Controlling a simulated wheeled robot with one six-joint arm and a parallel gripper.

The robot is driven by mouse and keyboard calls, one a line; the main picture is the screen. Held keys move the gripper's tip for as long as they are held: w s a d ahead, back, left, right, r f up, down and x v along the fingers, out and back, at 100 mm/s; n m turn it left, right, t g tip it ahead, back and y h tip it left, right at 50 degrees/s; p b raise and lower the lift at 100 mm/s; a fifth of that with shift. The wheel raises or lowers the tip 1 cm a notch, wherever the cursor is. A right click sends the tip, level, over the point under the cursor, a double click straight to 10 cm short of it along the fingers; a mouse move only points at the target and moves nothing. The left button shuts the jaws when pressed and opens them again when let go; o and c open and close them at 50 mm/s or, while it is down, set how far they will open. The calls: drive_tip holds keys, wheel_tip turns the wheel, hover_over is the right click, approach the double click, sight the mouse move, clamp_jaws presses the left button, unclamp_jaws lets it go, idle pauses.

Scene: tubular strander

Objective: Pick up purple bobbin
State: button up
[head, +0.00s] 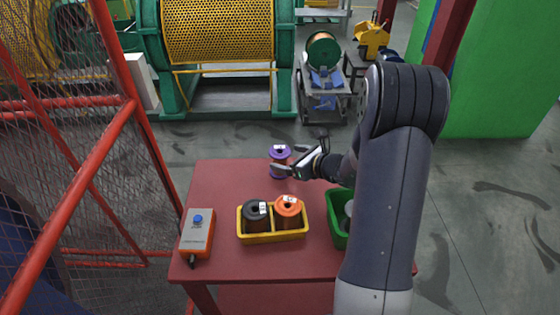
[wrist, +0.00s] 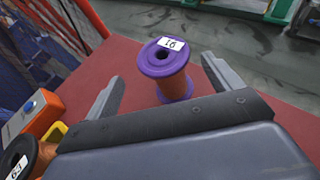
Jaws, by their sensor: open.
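The purple bobbin (head: 280,154) stands upright near the far edge of the red table (head: 225,182). In the wrist view the purple bobbin (wrist: 165,72) has purple flanges, copper-coloured winding and a white label reading 16. My gripper (head: 285,162) is open, with its fingers pointing left toward the bobbin. In the wrist view my gripper (wrist: 160,82) has one finger on each side of the bobbin's line, with visible gaps to it. The bobbin appears ahead of or just between the fingertips, and nothing is held.
A yellow tray (head: 273,237) holds a black bobbin (head: 256,215) and an orange bobbin (head: 288,211). A green bin (head: 336,228) stands on the right. An orange control box (head: 197,233) is at the left. Red mesh fencing (head: 80,180) borders the table's left. The table's far left is clear.

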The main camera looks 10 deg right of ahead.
sight(285, 154)
drive_tip(key=p+x, duration=0.1)
drive_tip(key=x, duration=0.4)
drive_tip(key=shift+w+d+r, duration=0.1)
drive_tip(key=shift+w+d, duration=0.1)
drive_tip(key=shift+c, duration=0.6)
drive_tip(key=c, duration=1.1)
drive_tip(key=shift+c, duration=0.3)
drive_tip(key=shift+r, duration=0.15)
